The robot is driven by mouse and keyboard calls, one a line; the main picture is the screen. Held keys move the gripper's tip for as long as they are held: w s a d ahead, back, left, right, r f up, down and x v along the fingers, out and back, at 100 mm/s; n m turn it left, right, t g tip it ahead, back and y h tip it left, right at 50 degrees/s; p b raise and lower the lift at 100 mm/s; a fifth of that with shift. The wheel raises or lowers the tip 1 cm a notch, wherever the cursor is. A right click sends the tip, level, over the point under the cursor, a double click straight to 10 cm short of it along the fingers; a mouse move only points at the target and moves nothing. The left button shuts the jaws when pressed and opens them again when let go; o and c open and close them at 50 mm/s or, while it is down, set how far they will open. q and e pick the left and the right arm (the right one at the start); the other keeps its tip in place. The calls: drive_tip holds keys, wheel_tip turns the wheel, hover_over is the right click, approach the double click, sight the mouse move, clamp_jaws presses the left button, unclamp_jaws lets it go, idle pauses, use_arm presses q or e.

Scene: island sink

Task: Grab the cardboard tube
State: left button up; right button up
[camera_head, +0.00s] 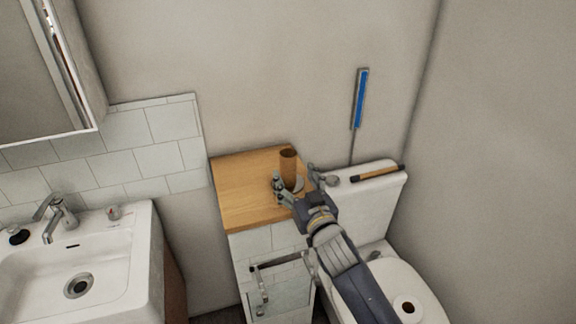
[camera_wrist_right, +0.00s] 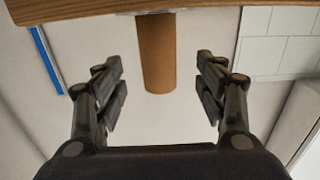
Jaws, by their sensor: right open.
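The brown cardboard tube (camera_head: 288,165) stands upright on the wooden top of a small cabinet. My right gripper (camera_head: 298,182) reaches in from the lower right, open, with its fingers spread to either side of the tube's lower part. The right wrist view, which appears upside down, shows the tube (camera_wrist_right: 157,55) in the gap between the open fingers (camera_wrist_right: 160,82), with clear space on both sides. A pale thing at the tube's foot is partly hidden by the gripper. My left gripper is not in view.
The wooden top (camera_head: 240,187) is otherwise bare. A toilet tank (camera_head: 388,183) with a dark stick (camera_head: 376,173) on it stands to the right. A blue-faced wall fixture (camera_head: 360,100) is above. A sink (camera_head: 100,265) is at the left.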

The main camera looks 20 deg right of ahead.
sight(292, 172)
drive_tip(key=shift+w+f, duration=0.1)
drive_tip(key=shift+w, duration=0.65)
drive_tip(key=w+p, duration=0.1)
drive_tip(key=w, duration=0.3)
drive_tip(key=shift+w, duration=0.5)
drive_tip(key=c, duration=0.7)
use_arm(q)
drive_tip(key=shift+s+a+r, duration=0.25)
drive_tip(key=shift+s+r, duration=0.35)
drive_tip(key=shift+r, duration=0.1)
use_arm(e)
drive_tip(key=shift+c, duration=0.6)
